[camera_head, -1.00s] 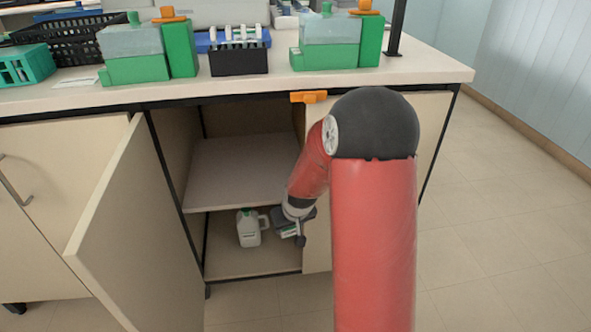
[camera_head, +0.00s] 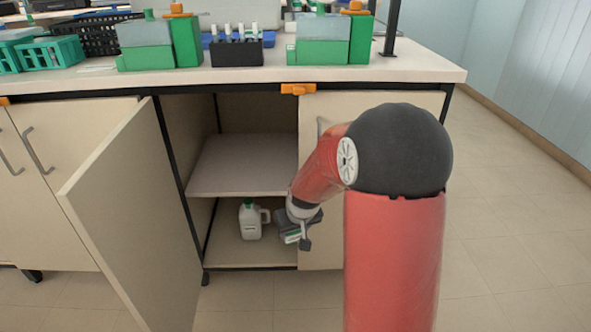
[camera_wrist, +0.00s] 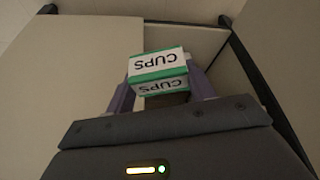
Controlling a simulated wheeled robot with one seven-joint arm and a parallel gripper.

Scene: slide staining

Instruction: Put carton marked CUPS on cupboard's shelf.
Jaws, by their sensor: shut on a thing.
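The carton marked CUPS (camera_wrist: 158,65) is white and green and shows upside down in the wrist view. My gripper (camera_wrist: 160,95) is shut on it, with a purple finger on each side. In the head view my gripper (camera_head: 300,228) is low in front of the cupboard's right side, and a small part of the carton (camera_head: 291,238) shows there. The cupboard's shelf (camera_head: 240,165) is pale and bare where visible, above the height of my gripper.
The cupboard's left door (camera_head: 130,225) stands open towards me; the right door (camera_head: 395,110) is shut. A white jug (camera_head: 250,220) stands on the cupboard floor (camera_head: 250,250) beside my gripper. Green boxes (camera_head: 325,38) and a tube rack (camera_head: 236,50) stand on the worktop.

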